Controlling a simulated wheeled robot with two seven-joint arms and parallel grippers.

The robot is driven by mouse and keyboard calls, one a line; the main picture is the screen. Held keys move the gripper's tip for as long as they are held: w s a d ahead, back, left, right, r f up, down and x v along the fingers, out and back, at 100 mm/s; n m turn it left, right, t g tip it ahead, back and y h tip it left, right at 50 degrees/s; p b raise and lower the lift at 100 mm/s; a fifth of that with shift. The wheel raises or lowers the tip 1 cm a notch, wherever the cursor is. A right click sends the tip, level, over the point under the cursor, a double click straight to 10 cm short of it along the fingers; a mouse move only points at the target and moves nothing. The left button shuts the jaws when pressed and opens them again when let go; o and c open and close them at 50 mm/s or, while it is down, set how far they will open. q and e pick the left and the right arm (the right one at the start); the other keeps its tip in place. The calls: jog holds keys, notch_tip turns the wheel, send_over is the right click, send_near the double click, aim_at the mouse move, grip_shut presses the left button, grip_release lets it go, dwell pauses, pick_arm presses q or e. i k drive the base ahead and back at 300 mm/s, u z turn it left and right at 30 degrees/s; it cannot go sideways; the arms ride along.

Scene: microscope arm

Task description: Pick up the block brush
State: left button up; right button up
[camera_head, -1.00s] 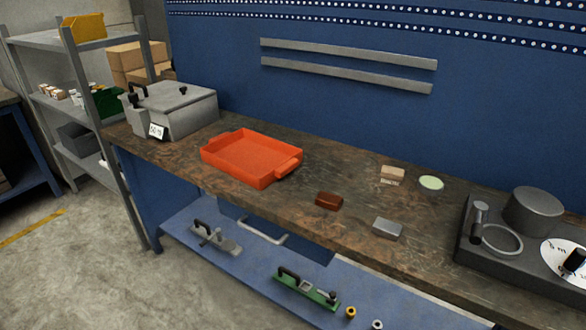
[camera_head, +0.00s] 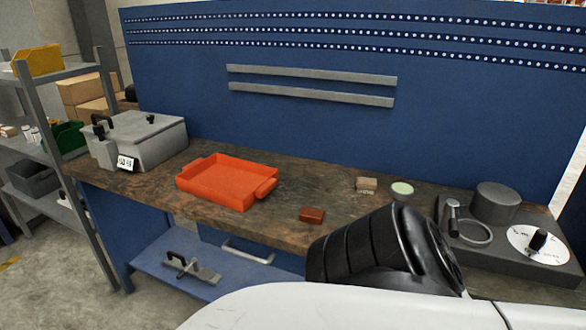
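A small tan block with a paler lower part (camera_head: 367,184), which looks like the block brush, lies on the workbench (camera_head: 150,187) toward the back, just left of a pale green round dish (camera_head: 402,190). Nothing touches it. A reddish-brown block (camera_head: 312,215) lies nearer the bench's front edge. A black and white arm part of mine fills the lower right and covers part of the bench front. Neither gripper's fingers show in this view.
An orange tray (camera_head: 226,182) sits left of the blocks, with a grey lidded box (camera_head: 137,142) at the far left. A dark grey device with a dial (camera_head: 538,245) stands at the right. A blue panel (camera_head: 260,125) backs the bench.

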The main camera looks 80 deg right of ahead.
aim_at(364, 185)
jog(key=i, duration=0.95)
jog(key=z, duration=2.6)
